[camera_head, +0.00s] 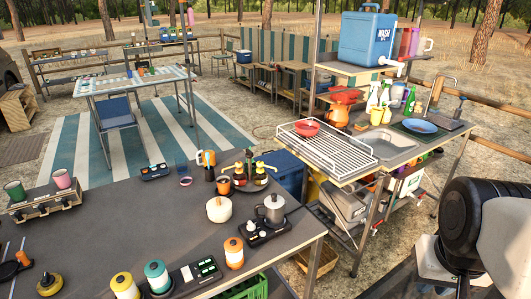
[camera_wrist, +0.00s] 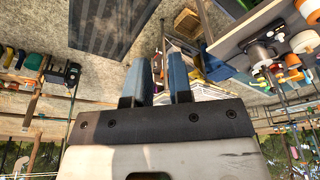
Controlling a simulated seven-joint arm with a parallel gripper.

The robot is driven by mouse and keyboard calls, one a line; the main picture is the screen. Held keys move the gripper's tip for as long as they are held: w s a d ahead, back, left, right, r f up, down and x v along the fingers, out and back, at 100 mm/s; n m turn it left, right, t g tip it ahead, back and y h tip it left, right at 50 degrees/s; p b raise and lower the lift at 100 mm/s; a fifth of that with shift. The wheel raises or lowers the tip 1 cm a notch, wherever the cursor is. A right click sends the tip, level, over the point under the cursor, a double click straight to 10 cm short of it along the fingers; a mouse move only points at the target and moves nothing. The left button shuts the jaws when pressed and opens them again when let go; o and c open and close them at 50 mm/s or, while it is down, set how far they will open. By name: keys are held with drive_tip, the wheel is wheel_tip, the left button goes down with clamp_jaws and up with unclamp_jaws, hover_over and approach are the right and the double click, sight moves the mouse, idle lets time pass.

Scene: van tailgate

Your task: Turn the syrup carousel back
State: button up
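The syrup carousel (camera_head: 242,177) stands on the dark counter in the head view, a low round stand with several pump bottles and orange parts. It also seems to show, small and upside down, at the right of the wrist view (camera_wrist: 284,74). Which way it is turned is too small to tell. My gripper (camera_wrist: 160,80) shows in the wrist view with two blue-grey fingers apart and nothing between them. It is well away from the carousel. In the head view my arm is at the right edge, and the fingertips are out of view.
A moka pot (camera_head: 273,209) on a black base and a cream lidded pot (camera_head: 219,209) stand in front of the carousel. An orange-and-black upright item (camera_head: 207,163) is close behind it. A sink unit with a wire rack (camera_head: 322,149) stands to the right. The counter's left middle has free room.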

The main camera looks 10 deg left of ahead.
drive_tip(key=shift+o, duration=1.1)
drive_tip(key=shift+w+r, duration=0.15)
drive_tip(key=shift+w, duration=0.1)
drive_tip(key=shift+o, duration=0.4)
drive_tip(key=shift+w+a+r, duration=0.15)
drive_tip(key=shift+w+r, duration=0.05)
drive_tip(key=shift+w, duration=0.15)
drive_tip(key=w+a+r+n, duration=0.1)
drive_tip(key=w+a+r, duration=0.2)
drive_tip(key=w, duration=0.6)
drive_tip(key=w+a+r+n, duration=0.2)
drive_tip(key=w+a+r, duration=0.2)
drive_tip(key=w, duration=0.5)
drive_tip(key=n+g, duration=0.3)
drive_tip(key=n, duration=0.3)
hover_over(249, 150)
drive_tip(key=f, duration=1.4)
drive_tip(key=shift+s+d, duration=0.2)
drive_tip(key=shift+d, duration=0.15)
drive_tip(key=shift+w+a+f, duration=0.1)
drive_tip(key=shift+a+f, duration=0.1)
drive_tip(key=shift+a, duration=0.1)
drive_tip(key=shift+f, duration=0.15)
drive_tip(key=shift+f, duration=3.75)
